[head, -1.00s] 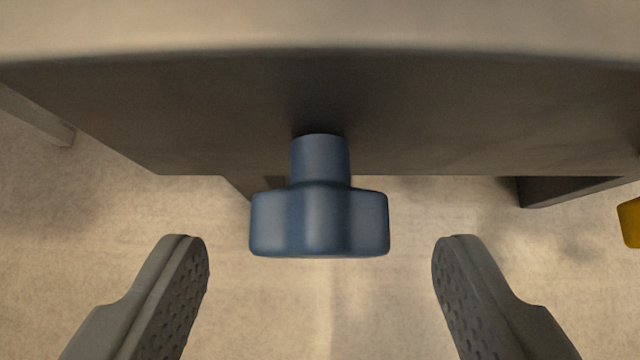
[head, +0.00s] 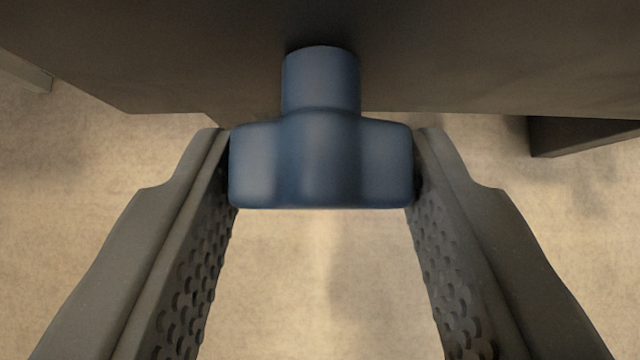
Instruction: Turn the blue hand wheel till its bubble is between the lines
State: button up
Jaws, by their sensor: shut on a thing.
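The blue hand wheel (head: 320,165) is a lobed knob on a short round blue stem that comes out of the dark side panel of the sandbed (head: 200,70). My gripper (head: 322,170) has one textured finger against the wheel's left side and the other against its right side, and it is shut on the wheel. The bubble and its lines are not in view.
The panel fills the top of the view. A dark leg or bracket (head: 580,135) shows at the right, and a pale strut (head: 25,72) at the upper left. Below the wheel is a clear beige floor (head: 330,290).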

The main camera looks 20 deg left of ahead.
jog(key=shift+a+r+h+p, duration=0.15)
jog(key=shift+h+p, duration=0.15)
jog(key=shift+p, duration=0.4)
jog(key=shift+n+t+h+p, duration=0.3)
jog(key=shift+p, duration=0.45)
jog(key=shift+a+f+n+t+h+b, duration=0.15)
jog(key=shift+n+t+h+b, duration=0.25)
jog(key=shift+n+h+b, duration=0.45)
jog(key=shift+a+f+n+t+h+b, duration=0.1)
jog(key=shift+n+t+h+b, duration=0.4)
jog(key=shift+h, duration=0.65)
jog(key=shift+a+r, duration=0.1)
jog(key=o, duration=0.9)
jog(key=shift+o, duration=0.3)
jog(key=shift+s, duration=0.1)
